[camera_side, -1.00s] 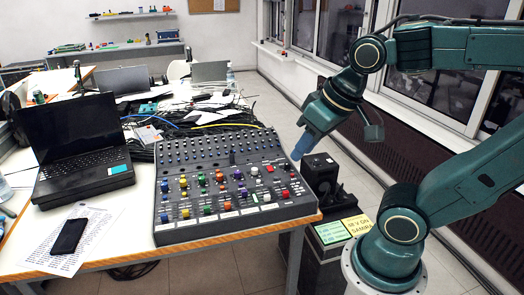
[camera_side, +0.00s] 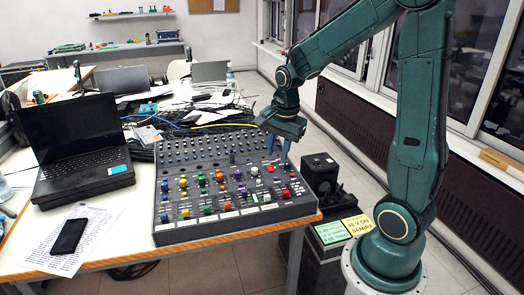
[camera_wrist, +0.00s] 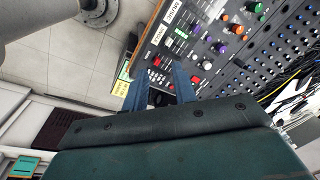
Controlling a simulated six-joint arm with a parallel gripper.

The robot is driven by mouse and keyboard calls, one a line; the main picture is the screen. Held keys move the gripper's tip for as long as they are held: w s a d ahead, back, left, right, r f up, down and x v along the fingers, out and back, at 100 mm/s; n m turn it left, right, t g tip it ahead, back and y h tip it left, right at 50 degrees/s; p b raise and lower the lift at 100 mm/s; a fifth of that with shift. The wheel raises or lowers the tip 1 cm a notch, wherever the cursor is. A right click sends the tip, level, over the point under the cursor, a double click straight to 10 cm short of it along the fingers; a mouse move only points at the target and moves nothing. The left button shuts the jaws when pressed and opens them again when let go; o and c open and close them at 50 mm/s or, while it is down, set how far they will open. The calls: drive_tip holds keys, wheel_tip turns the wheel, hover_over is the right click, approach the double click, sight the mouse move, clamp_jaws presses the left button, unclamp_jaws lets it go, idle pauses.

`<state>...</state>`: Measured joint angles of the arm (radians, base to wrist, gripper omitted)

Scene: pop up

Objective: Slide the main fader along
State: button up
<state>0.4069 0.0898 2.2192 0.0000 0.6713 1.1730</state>
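The mixing console (camera_side: 162,232) lies on the table, covered with rows of coloured knobs and caps. I cannot tell which control is the main fader. Red caps show at its right side, one (camera_side: 285,194) near the right edge and one (camera_side: 270,168) farther back. My gripper (camera_side: 276,154) is over the console's back right part, pointing down, with its two blue-grey fingers apart and nothing seen between them. In the wrist view my gripper (camera_wrist: 160,74) is open, with part of the console's panel and red caps beyond the fingertips. I cannot tell if the fingers touch the console.
An open laptop (camera_side: 75,140) and a phone (camera_side: 68,236) on a printed sheet lie left of the console. Cables (camera_side: 215,120) and papers clutter the table behind it. A black box (camera_side: 320,172) stands to the right. The space above the console is clear.

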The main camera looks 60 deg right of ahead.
sight(286, 192)
drive_tip(key=d+f+m, duration=0.3)
drive_tip(key=f, duration=0.1)
drive_tip(key=d+f+m+g, duration=0.1)
drive_tip(key=d+f+m, duration=0.1)
drive_tip(key=f+m, duration=0.1)
drive_tip(key=d+f+m, duration=0.2)
drive_tip(key=d+f, duration=0.1)
drive_tip(key=f, duration=0.2)
drive_tip(key=shift+w+d+m+g+y, duration=0.3)
drive_tip(key=shift+d+m+y, duration=0.05)
drive_tip(key=shift+m+y, duration=0.05)
drive_tip(key=shift+f, duration=0.15)
drive_tip(key=shift+f, duration=3.75)
clamp_jaws()
